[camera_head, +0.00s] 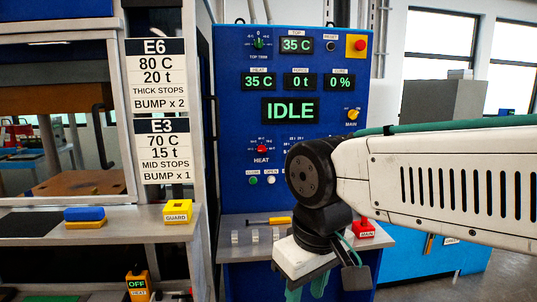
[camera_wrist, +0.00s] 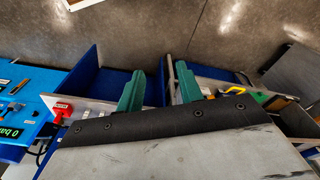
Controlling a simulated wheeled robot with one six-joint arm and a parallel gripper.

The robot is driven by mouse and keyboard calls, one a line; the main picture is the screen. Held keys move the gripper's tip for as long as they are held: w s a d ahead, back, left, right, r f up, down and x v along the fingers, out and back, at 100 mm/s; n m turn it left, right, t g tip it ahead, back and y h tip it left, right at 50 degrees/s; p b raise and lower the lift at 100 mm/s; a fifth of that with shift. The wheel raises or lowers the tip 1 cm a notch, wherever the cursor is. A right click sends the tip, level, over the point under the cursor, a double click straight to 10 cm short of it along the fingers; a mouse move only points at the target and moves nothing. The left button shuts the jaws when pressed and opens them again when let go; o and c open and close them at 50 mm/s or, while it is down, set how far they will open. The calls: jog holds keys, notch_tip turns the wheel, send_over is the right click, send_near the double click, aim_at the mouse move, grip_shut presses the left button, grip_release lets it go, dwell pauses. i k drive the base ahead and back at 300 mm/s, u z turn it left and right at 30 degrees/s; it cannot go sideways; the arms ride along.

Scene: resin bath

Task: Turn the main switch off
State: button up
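The main switch (camera_head: 352,114) is a small yellow knob above the label MAIN, on the right side of the blue control panel, right of the IDLE display (camera_head: 290,111). Its knob looks slanted; I cannot read its position marks. My gripper (camera_head: 306,289) hangs pointing down, low in front of the panel's ledge and well below the switch. In the wrist view my gripper (camera_wrist: 158,88) has its two green fingers apart with nothing between them, above the floor. The switch does not show in the wrist view.
A red button on a yellow plate (camera_head: 356,45) is above the switch. A yellow GUARD block (camera_head: 177,212) stands on the left shelf.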

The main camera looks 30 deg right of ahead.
aim_at(352, 114)
jog(key=z, duration=0.75)
jog(key=i, duration=0.9)
jog(key=z, duration=0.75)
